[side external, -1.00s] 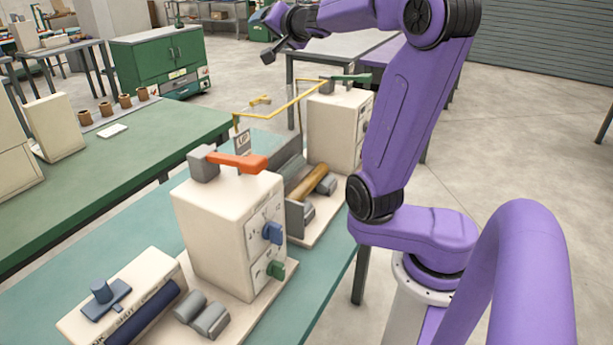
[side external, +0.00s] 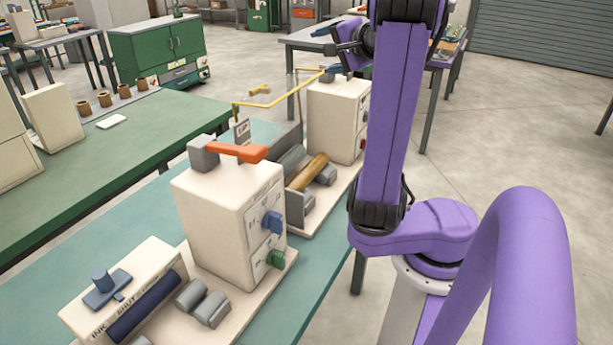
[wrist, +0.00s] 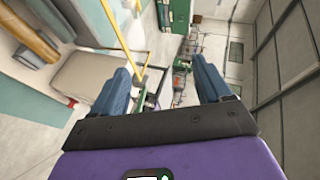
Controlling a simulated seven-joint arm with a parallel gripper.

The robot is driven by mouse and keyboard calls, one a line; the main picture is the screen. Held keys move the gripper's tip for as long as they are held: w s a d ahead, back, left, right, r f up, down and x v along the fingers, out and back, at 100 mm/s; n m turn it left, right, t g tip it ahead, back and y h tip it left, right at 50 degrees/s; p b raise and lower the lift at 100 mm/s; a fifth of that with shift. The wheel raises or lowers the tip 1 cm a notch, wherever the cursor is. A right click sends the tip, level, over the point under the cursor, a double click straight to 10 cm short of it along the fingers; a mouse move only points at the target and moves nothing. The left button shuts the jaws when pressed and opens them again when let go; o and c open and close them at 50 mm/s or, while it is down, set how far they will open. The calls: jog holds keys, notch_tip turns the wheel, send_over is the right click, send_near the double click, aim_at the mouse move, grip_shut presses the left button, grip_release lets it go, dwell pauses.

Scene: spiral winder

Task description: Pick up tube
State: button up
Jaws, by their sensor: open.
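The tube is a golden-brown cylinder (side external: 308,172) lying at a slant in the winder between the two cream housings, beside grey rollers. It also shows as a brown cylinder at the upper left of the wrist view (wrist: 30,32). My gripper (wrist: 160,66) is open, with its two blue fingers spread wide and no tube between them. In the side view my gripper (side external: 325,50) is up near the far housing, above and beyond the tube and apart from it.
A yellow rod frame (side external: 275,100) stands above the winder, close to my gripper. The near cream housing (side external: 230,215) carries an orange lever (side external: 237,152) and knobs; the far cream housing (side external: 335,118) stands behind. A green bench (side external: 130,155) lies to the left. Open floor lies right.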

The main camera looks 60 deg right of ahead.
jog(key=s+f, duration=0.1)
jog(key=f, duration=0.1)
send_near(312, 176)
jog(key=shift+w+d+f+m, duration=0.15)
jog(key=shift+w+d+f, duration=0.15)
jog(key=shift+w, duration=0.3)
jog(key=shift+w+d+f+m, duration=0.2)
jog(key=shift+w+d, duration=0.2)
jog(key=shift+w, duration=0.2)
jog(key=shift+x, duration=3.75)
jog(key=shift+a, duration=0.1)
jog(key=c, duration=1.1)
